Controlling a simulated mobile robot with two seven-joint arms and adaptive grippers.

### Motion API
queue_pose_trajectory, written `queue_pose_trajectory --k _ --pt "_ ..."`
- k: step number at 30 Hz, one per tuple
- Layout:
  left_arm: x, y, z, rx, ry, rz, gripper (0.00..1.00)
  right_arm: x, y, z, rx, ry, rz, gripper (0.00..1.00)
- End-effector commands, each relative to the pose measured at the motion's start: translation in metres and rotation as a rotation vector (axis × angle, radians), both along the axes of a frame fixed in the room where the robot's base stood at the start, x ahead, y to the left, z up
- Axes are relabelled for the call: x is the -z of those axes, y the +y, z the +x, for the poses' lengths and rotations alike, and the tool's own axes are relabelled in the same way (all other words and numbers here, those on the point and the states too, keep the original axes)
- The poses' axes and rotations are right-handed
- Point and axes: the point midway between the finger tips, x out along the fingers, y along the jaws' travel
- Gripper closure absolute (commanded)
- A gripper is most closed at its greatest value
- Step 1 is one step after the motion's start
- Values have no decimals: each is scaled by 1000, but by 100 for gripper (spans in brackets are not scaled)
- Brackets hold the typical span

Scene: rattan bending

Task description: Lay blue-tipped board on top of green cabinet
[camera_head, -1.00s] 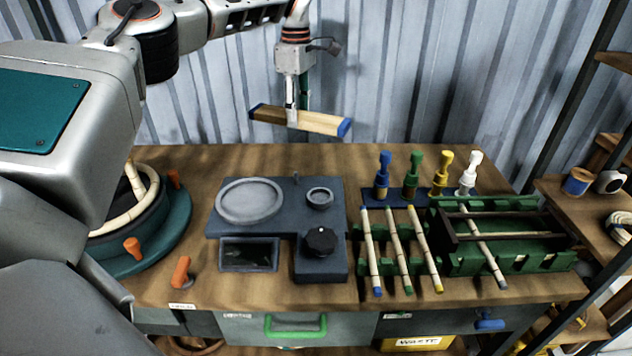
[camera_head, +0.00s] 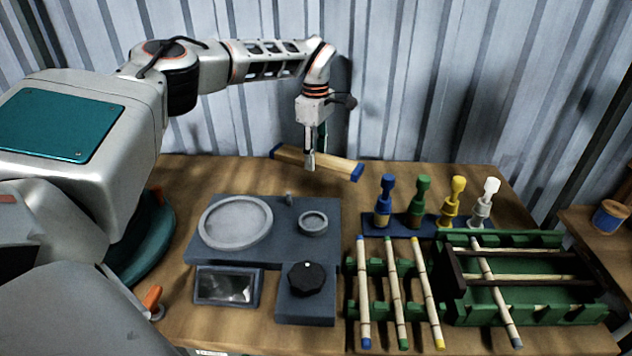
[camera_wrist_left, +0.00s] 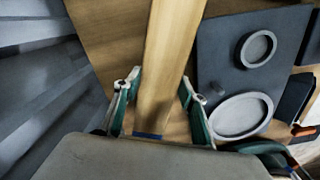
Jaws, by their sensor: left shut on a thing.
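The blue-tipped board (camera_head: 338,165) is a pale wooden plank with blue ends. My left gripper (camera_head: 310,162) is shut on it near its middle, by the rear edge of the workbench. I cannot tell whether the board touches the bench top. In the left wrist view the board (camera_wrist_left: 170,65) runs between the two fingers (camera_wrist_left: 158,108), with a blue end near the palm. No green cabinet can be made out in either current view. My right gripper is not in view.
The workbench (camera_head: 400,172) holds a dark fixture plate (camera_head: 265,245) with round dishes and a black knob. Colored-handled tools (camera_head: 420,205) stand in a blue rack. Sticks lie across green holders (camera_head: 375,305). A corrugated wall (camera_head: 440,80) stands behind; a shelf (camera_head: 600,240) is at right.

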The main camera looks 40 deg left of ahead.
Motion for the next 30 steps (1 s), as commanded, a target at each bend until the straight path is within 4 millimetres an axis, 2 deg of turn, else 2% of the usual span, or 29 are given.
queue_pose_trajectory --k 1,3,11,19,30 --pt "14 0 -1 0 4 -2 86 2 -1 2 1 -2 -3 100" --pt "25 0 0 0 3 -1 86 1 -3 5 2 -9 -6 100" --pt "41 0 0 -1 0 -2 86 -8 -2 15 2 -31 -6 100" --pt "78 0 0 0 2 -1 86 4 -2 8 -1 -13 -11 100" --pt "81 0 0 0 -1 -1 86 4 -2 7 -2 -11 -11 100"
